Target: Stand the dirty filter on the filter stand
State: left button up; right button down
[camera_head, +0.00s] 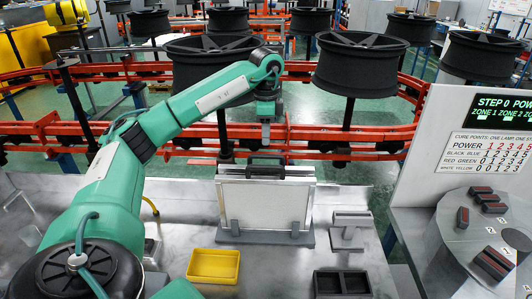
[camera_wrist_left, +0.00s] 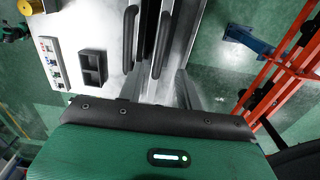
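A pale, flat filter panel (camera_head: 262,205) stands upright, held between grey posts on a grey base (camera_head: 265,237) at the middle of the work surface. Black handles (camera_head: 265,172) show at its top, one behind the other; I cannot tell from the colour whether this panel is the dirty one. Two parallel black handles (camera_wrist_left: 130,40) also show in the left wrist view. My left gripper (camera_head: 265,133) hangs pointing down, above and behind the handles and apart from them. Its fingers show edge-on, so their opening is hidden. My right gripper is not in view.
A yellow tray (camera_head: 213,266) and a black two-compartment tray (camera_head: 342,284) sit in front. A grey block stand (camera_head: 350,228) is right of the panel. Wheels (camera_head: 360,65) on spindles and red rails (camera_head: 350,135) lie behind. A white sign board (camera_head: 465,130) rises at right.

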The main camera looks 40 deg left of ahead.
pick_arm(q)
jog(key=shift+r, duration=1.75)
jog(key=shift+f, duration=0.1)
